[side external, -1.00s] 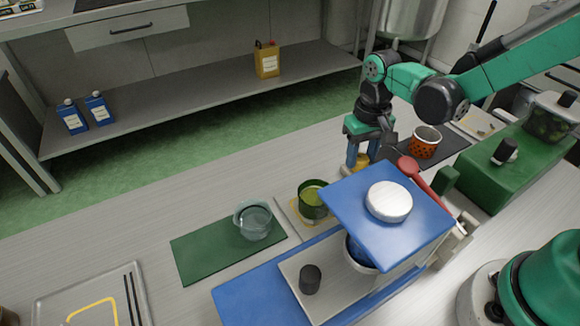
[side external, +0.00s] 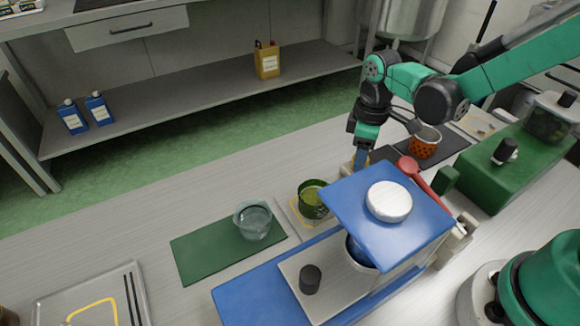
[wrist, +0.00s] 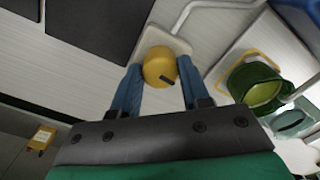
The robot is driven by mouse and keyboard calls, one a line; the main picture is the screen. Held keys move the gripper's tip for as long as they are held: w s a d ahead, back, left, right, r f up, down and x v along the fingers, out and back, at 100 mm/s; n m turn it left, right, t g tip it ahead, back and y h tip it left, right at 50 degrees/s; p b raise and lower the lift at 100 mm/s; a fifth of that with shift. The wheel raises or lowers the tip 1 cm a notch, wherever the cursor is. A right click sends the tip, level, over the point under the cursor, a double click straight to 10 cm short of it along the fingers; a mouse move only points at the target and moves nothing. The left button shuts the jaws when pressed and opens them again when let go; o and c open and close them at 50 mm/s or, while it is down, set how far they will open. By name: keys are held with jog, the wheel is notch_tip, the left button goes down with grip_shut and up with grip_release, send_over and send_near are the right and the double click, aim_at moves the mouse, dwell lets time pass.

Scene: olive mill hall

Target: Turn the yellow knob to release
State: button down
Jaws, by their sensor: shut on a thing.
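The yellow knob (wrist: 159,68) is round with a dark mark on its face, and it sits on a pale base plate (wrist: 178,43) in the wrist view. My gripper (wrist: 160,82) has its two blue fingers on either side of the knob, shut on it. In the side external view my gripper (side external: 361,157) points down behind the blue-topped machine (side external: 350,195), and only a small part of the knob shows there.
A green cup (side external: 312,205) and a glass beaker (side external: 253,222) stand left of the machine.

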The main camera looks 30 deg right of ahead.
jog(key=shift+n, duration=0.7)
jog(key=shift+c, duration=2.1)
grip_release()
jog(key=shift+r, duration=0.1)
jog(key=shift+r, duration=2.7)
jog(key=s+d+r+m+t, duration=0.1)
jog(key=s+r+m+t, duration=0.4)
jog(key=m, duration=0.4)
jog(key=shift+s+t, duration=0.65)
jog(key=shift+t, duration=0.45)
